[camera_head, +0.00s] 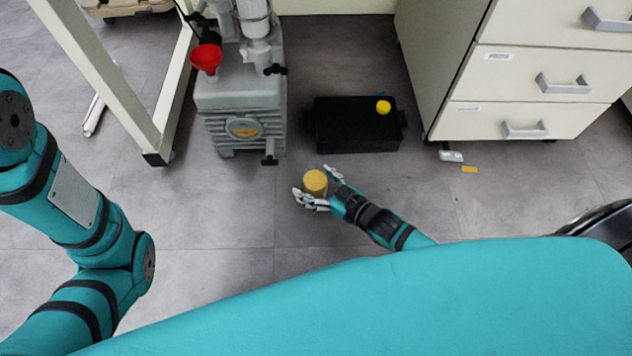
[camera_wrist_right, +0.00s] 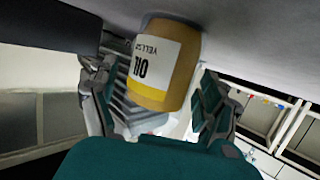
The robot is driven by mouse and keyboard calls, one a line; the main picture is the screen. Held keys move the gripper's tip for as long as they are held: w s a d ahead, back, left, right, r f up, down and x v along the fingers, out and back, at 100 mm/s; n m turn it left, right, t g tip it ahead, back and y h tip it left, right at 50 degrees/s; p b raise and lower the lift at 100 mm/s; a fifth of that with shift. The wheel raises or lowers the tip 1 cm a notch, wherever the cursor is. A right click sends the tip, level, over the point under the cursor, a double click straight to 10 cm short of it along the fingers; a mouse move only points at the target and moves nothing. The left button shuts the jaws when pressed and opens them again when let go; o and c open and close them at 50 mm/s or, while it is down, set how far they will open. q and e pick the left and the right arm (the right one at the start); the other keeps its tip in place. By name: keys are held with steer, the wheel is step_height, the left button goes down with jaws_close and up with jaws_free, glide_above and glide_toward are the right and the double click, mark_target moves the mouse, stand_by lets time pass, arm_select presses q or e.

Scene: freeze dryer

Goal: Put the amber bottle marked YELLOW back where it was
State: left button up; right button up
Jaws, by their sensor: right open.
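In the right wrist view the bottle (camera_wrist_right: 165,65) shows a white and yellow label reading YELLOW and OIL. My right gripper (camera_head: 318,187) is open, with its fingers on either side of the bottle. In the wrist view the fingers (camera_wrist_right: 160,105) stand apart; a small gap shows on the right side, and contact on the left is unclear. My left arm shows at the left, but its gripper is out of view.
A grey pump (camera_head: 240,100) with a red funnel (camera_head: 206,58) stands behind left. A black box (camera_head: 345,140) with a small yellow round thing (camera_head: 383,107) on top lies behind the bottle. A drawer cabinet (camera_head: 530,85) stands at the right. Floor left of the bottle is clear.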

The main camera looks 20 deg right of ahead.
steer(key=shift+r, duration=0.15)
steer(key=p+v, duration=0.6)
steer(key=v, duration=0.4)
steer(key=shift+s+r+p, duration=0.2)
steer(key=shift+r+p, duration=0.05)
steer(key=shift+p, duration=0.15)
steer(key=shift+v, duration=0.8)
steer(key=shift+d+f, duration=0.1)
steer(key=shift+f, duration=0.05)
